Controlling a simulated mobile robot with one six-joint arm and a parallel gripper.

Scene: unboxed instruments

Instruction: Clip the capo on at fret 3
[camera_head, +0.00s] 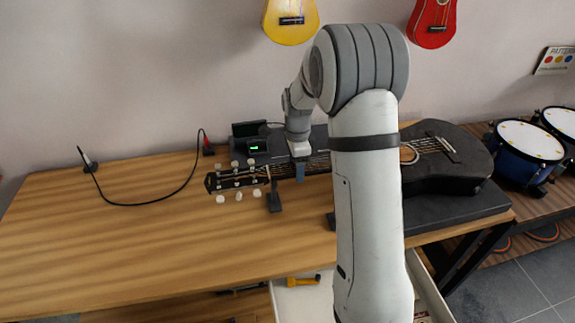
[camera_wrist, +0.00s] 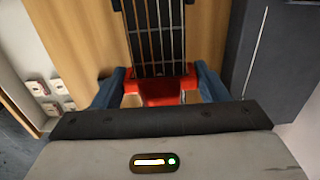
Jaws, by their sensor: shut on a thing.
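A black guitar (camera_head: 443,170) lies on the table, its headstock (camera_head: 236,180) pointing left. My gripper (camera_head: 300,175) is over the neck, a little right of the headstock. In the wrist view, my gripper (camera_wrist: 160,82) has a blue finger on either side of a red capo (camera_wrist: 165,91) and is shut on it. The capo lies crosswise at the end of the visible strings and fretboard (camera_wrist: 156,38). I cannot tell whether it touches the strings or which fret it is at. In the head view, the capo cannot be made out.
A dark neck stand (camera_head: 274,200) is below the neck. A device with a green display (camera_head: 257,147) and a dark cable (camera_head: 150,202) are behind and left. An open drawer (camera_head: 430,290) with a yellow item (camera_head: 303,281) is at the front.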

